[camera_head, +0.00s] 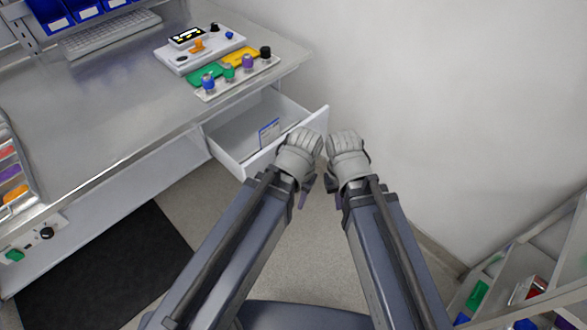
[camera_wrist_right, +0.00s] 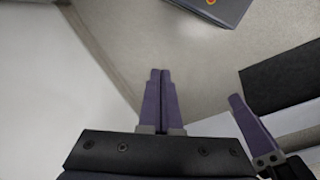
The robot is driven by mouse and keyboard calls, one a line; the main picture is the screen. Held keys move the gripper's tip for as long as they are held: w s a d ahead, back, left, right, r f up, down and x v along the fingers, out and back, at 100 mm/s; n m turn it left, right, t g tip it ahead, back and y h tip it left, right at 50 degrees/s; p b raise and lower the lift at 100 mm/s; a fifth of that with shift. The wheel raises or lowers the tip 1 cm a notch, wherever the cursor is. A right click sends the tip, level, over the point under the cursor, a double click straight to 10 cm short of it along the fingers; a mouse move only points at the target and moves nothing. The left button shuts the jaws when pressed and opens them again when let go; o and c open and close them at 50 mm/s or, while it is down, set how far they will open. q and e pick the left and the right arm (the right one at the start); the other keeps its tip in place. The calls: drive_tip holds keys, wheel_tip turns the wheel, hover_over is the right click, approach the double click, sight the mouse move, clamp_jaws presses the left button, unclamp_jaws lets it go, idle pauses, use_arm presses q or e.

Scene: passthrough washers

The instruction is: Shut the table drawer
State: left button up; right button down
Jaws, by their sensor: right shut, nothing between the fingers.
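The white table drawer (camera_head: 317,121) stands pulled out below the right end of the grey table. A small blue and white item (camera_head: 269,132) is inside it. My left gripper (camera_head: 303,199) is at the near side of the drawer front, and its wrist covers part of that front; I cannot tell whether they touch. One purple finger of it shows in the right wrist view (camera_wrist_right: 250,125). My right gripper (camera_wrist_right: 161,98) is shut and empty, just right of the left one and outside the drawer. In the head view its fingers are mostly hidden under the wrist.
On the table (camera_head: 110,105) are a white control box (camera_head: 200,50), a panel with coloured knobs (camera_head: 238,75) and a keyboard (camera_head: 110,35). A white wall is close on the right. A shelf with bins (camera_head: 520,270) stands lower right. A black mat (camera_head: 110,265) lies lower left.

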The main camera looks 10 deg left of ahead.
drive_tip(key=w+d+f+m+t+y+b, duration=0.1)
drive_tip(key=w+d+f+m+b, duration=0.4)
drive_tip(key=d+f+b, duration=0.7)
drive_tip(key=w+a+r+m+t+y, duration=0.2)
drive_tip(key=w+a+m+y, duration=0.25)
drive_tip(key=a+m, duration=0.65)
drive_tip(key=w+a+r+m+t+y, duration=0.3)
drive_tip(key=w+a+m, duration=0.3)
drive_tip(key=a+m, duration=0.5)
use_arm(q)
wheel_tip(320, 180, down, 20)
drive_tip(key=b, duration=0.7)
drive_tip(key=shift+w+f+b, duration=0.25)
drive_tip(key=shift+b, duration=0.1)
use_arm(e)
drive_tip(key=w+a+f+m, duration=0.2)
drive_tip(key=w+a+f, duration=0.4)
drive_tip(key=w+f, duration=0.1)
drive_tip(key=shift+a, duration=0.3)
drive_tip(key=shift+w+f, duration=0.1)
